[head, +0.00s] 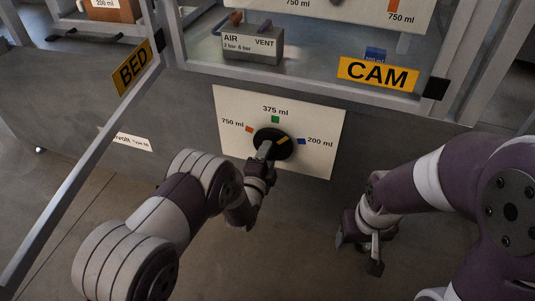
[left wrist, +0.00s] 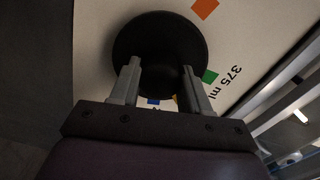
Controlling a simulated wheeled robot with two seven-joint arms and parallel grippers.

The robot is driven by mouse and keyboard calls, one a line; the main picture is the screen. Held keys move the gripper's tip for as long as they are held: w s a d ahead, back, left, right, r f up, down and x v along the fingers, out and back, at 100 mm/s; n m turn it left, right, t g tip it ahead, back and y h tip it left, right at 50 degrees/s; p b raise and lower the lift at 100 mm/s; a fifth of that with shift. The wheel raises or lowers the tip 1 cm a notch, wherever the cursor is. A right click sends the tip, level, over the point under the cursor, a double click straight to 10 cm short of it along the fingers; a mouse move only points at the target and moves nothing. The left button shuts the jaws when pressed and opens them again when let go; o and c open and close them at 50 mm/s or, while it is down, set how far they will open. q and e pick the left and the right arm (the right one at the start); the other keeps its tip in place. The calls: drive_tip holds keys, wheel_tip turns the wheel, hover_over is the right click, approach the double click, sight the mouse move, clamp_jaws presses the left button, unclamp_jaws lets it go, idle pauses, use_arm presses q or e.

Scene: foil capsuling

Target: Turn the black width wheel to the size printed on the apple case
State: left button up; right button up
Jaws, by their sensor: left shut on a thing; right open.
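The black width wheel (head: 272,140) sits on a white panel (head: 232,110) with an orange 750 ml mark, a green 375 ml mark (head: 275,119) and a blue 200 ml mark (head: 301,141). Its yellow pointer (head: 283,140) is on the right, close to the blue mark and slightly toward green. My left gripper (head: 263,152) is shut on the wheel; in the left wrist view its fingers (left wrist: 161,72) straddle the black wheel (left wrist: 160,40), whose grip is partly hidden. My right gripper (head: 357,253) is open and empty, lower right. A brown case (head: 117,11) at upper left reads 200 ml.
Above the panel is a metal frame with a yellow CAM sign (head: 378,75). A rail with a BED sign (head: 133,68) runs down the left. Floor is open below.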

use_arm(q)
drive_tip(key=m+p, duration=0.1)
drive_tip(key=m, duration=0.5)
drive_tip(key=shift+m, duration=0.4)
idle(0.4)
drive_tip(key=o, duration=1)
drive_tip(key=shift+o, duration=0.2)
drive_tip(key=p+v, duration=0.3)
drive_tip(key=v, duration=0.9)
drive_tip(key=shift+s+p, duration=0.3)
drive_tip(key=shift+s, duration=0.1)
drive_tip(key=shift+a, duration=0.1)
